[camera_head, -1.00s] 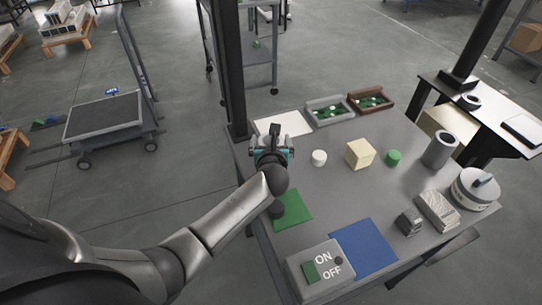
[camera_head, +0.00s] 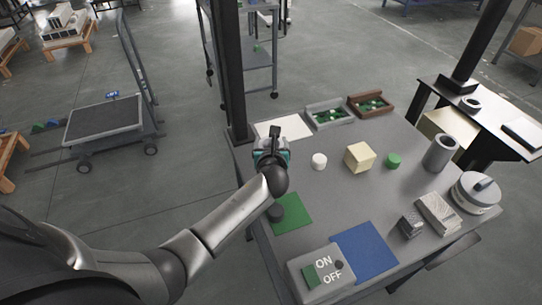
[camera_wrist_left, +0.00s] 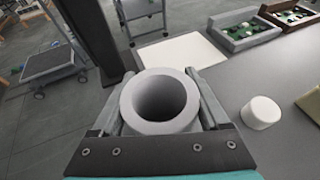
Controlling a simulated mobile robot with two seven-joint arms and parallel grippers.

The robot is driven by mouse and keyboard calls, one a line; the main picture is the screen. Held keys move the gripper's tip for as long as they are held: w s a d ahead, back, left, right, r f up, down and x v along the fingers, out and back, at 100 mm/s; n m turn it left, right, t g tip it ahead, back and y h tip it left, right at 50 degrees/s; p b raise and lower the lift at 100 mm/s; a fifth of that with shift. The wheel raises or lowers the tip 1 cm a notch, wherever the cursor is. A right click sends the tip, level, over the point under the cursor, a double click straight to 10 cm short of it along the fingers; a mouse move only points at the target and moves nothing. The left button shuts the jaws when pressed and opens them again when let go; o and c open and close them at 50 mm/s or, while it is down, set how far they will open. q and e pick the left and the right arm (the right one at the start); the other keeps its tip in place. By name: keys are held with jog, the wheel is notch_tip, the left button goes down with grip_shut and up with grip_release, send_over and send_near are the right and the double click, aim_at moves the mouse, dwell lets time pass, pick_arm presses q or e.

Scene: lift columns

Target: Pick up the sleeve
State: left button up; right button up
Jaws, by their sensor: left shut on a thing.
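The sleeve (camera_wrist_left: 165,127), a light grey thick-walled hollow cylinder, stands upright between the fingers of my left gripper (camera_wrist_left: 163,82) in the left wrist view. The fingers press on it from both sides and its open top faces the camera. In the head view my left gripper (camera_head: 271,150) is over the table's left part, near the white sheet, and it hides the sleeve there. I cannot tell whether the sleeve's bottom touches the table. My right gripper is not in view.
On the table (camera_head: 330,200) stand a white cylinder (camera_head: 319,161), a cream block (camera_head: 359,158), a green cylinder (camera_head: 393,159) and another grey hollow cylinder (camera_head: 439,153). Two parts trays (camera_head: 329,115) are at the back. A dark post (camera_head: 231,75) rises close behind my gripper.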

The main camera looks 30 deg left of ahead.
pick_arm(q)
jog(key=shift+c, duration=1.2)
jog(key=shift+r, duration=0.1)
notch_tip(320, 180, up, 23)
jog(key=p, duration=1.2)
jog(key=shift+p, duration=0.4)
